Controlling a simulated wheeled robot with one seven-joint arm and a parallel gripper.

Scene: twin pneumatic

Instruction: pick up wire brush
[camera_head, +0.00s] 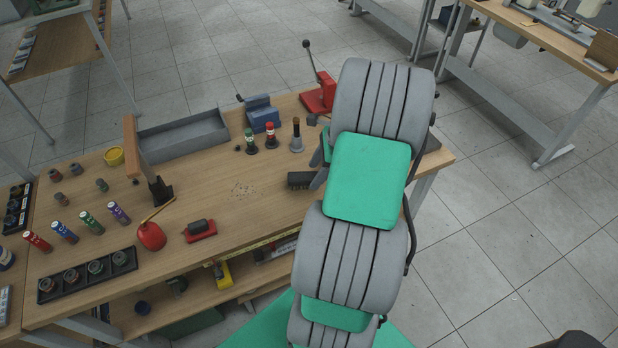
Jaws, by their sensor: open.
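A small dark block with what look like bristles, which I take for the wire brush (299,180), lies on the wooden workbench just left of my arm. Its right end is hidden. My gripper (318,179) shows only as a small grey finger part at the brush's right end. The rest of it is hidden behind my green and grey arm. The finger overlaps the brush in the picture, and I cannot tell whether they touch. I see nothing held in the gripper.
The workbench (215,205) carries a grey tray (184,135), a blue vise-like block (262,113), a red lever press (322,95), small bottles, a red oil can (151,236) and a hammer-like tool (139,152). Dark specks lie left of the brush, where the bench is otherwise clear.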

